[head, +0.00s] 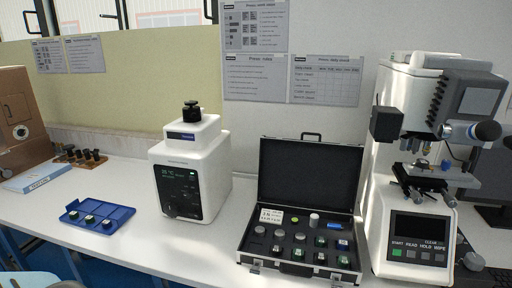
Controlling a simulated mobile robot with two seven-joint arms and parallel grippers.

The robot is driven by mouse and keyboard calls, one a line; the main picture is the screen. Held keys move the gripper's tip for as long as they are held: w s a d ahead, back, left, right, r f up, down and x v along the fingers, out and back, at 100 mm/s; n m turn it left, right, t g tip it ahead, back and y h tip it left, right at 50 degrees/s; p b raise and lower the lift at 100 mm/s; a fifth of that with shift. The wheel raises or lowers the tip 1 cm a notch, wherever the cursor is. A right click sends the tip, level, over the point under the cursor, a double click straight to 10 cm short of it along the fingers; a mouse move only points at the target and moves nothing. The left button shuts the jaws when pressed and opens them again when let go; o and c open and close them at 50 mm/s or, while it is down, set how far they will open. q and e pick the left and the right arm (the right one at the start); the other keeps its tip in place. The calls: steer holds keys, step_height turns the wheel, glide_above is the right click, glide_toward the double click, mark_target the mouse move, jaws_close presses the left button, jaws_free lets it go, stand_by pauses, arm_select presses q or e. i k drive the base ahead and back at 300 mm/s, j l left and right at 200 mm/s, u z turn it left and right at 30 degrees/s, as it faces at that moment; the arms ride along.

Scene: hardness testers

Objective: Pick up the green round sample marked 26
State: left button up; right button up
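No gripper of mine is in the head view. Several small round samples sit in the foam of an open black case (247,262); some have greenish tops, such as one sample (320,241) in the middle right. A yellow-green disc (294,219) lies near the back of the case, beside a white cylinder (314,220). A blue tray (122,213) at the left holds a few dark pieces with pale green tops, such as one piece (89,218). The markings are too small to read, so I cannot tell which sample is 26.
A white machine with a display (190,175) stands between the tray and the case. A large hardness tester (405,190) stands right of the case. A wooden rack (80,158) and a box (38,177) are at the far left. White table (150,245) is clear between tray and case.

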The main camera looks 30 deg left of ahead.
mark_target(75, 214)
steer(key=u, duration=1.95)
steer(key=i+j, duration=0.2)
steer(key=j, duration=0.2)
steer(key=i+j+u, duration=0.1)
steer(key=j, duration=0.3)
steer(key=i, duration=0.1)
